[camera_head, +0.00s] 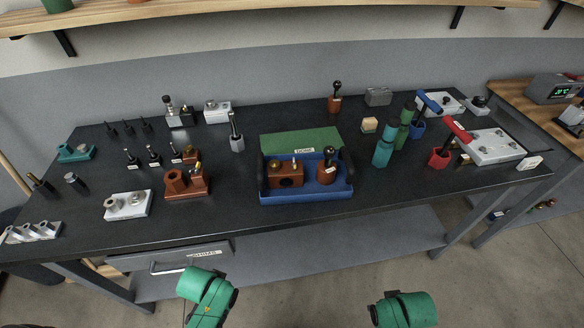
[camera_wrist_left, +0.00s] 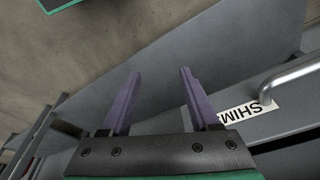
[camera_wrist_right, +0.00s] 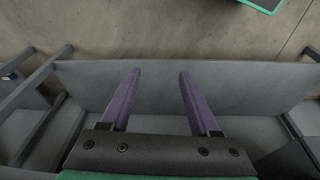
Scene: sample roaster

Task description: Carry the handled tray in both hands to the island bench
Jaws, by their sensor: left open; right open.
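The blue tray (camera_head: 290,198) sits on the dark bench top near its front edge, with a dark upright handle at its left end (camera_head: 262,178) and another at its right end (camera_head: 349,172). Inside it are a brown block (camera_head: 286,175) and a brown piece with a black knob (camera_head: 326,172). My left gripper (camera_wrist_left: 160,85) is open and empty, low in front of the bench near the drawer. My right gripper (camera_wrist_right: 160,85) is open and empty over the grey lower shelf. Both are apart from the tray; in the head view only my green wrists show clearly.
A green mat (camera_head: 300,138) lies behind the tray. Brown holders (camera_head: 185,182) stand to its left, and teal cylinders (camera_head: 382,153) and a red-handled tool (camera_head: 458,131) to its right. A drawer handle (camera_head: 180,268) juts out below. A wood-topped bench (camera_head: 520,95) stands at right.

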